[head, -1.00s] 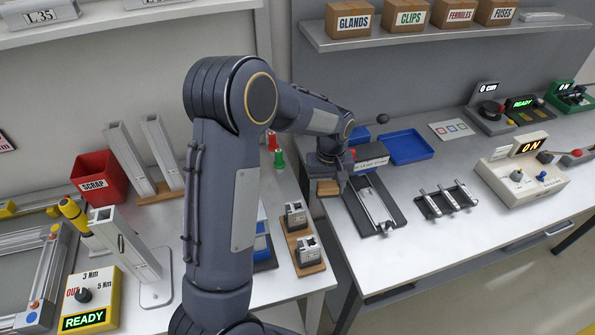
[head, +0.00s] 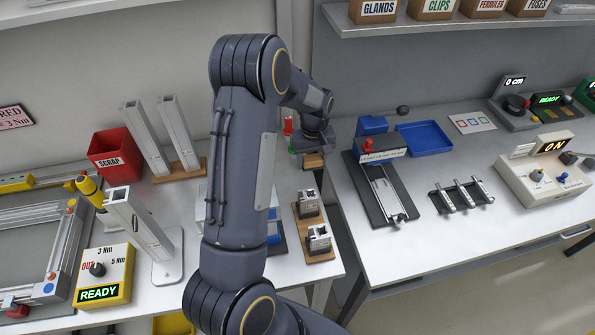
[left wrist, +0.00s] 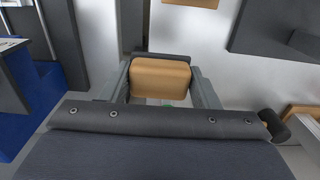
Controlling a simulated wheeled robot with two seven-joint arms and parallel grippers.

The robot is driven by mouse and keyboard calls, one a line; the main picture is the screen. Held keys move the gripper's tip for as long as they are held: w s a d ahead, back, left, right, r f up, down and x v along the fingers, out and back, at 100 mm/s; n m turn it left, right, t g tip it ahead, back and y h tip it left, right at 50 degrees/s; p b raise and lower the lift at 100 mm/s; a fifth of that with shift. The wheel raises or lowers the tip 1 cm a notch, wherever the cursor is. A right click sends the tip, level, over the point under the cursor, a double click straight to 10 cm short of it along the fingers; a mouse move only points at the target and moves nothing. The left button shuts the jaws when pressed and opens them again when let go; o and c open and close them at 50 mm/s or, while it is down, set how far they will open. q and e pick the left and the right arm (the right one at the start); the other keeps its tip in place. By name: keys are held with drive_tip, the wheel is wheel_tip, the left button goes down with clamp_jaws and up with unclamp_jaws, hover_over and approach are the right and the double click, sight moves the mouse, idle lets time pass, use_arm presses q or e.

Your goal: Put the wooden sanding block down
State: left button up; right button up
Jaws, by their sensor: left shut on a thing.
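The wooden sanding block (head: 313,161) is a small tan block with rounded edges. My left gripper (head: 313,152) is shut on it, and it hangs below the gripper near where the two tables meet. In the left wrist view the block (left wrist: 160,78) sits between the two grey fingers. Its height above the surface is hard to tell. My right gripper is not in view.
A black fixture with a metal rail (head: 386,190) and a blue tray (head: 424,138) are on the right table. A wooden board with two metal blocks (head: 318,252) lies on the left table. Green and red pieces (head: 288,127) stand close to my gripper.

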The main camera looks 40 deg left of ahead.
use_arm(q)
drive_tip(key=b, duration=0.2)
hover_over(298, 178)
drive_tip(key=f, duration=0.5)
drive_tip(key=shift+d+f, duration=0.15)
drive_tip(key=shift+d, duration=0.1)
drive_tip(key=f+b, duration=0.2)
drive_tip(key=f, duration=0.1)
drive_tip(key=shift+a+f, duration=0.3)
drive_tip(key=shift+a, duration=0.1)
drive_tip(key=shift+r, duration=0.1)
drive_tip(key=shift+f+b, duration=0.3)
drive_tip(key=shift+f, duration=0.05)
drive_tip(key=o, duration=1.3)
drive_tip(key=shift+r, duration=0.1)
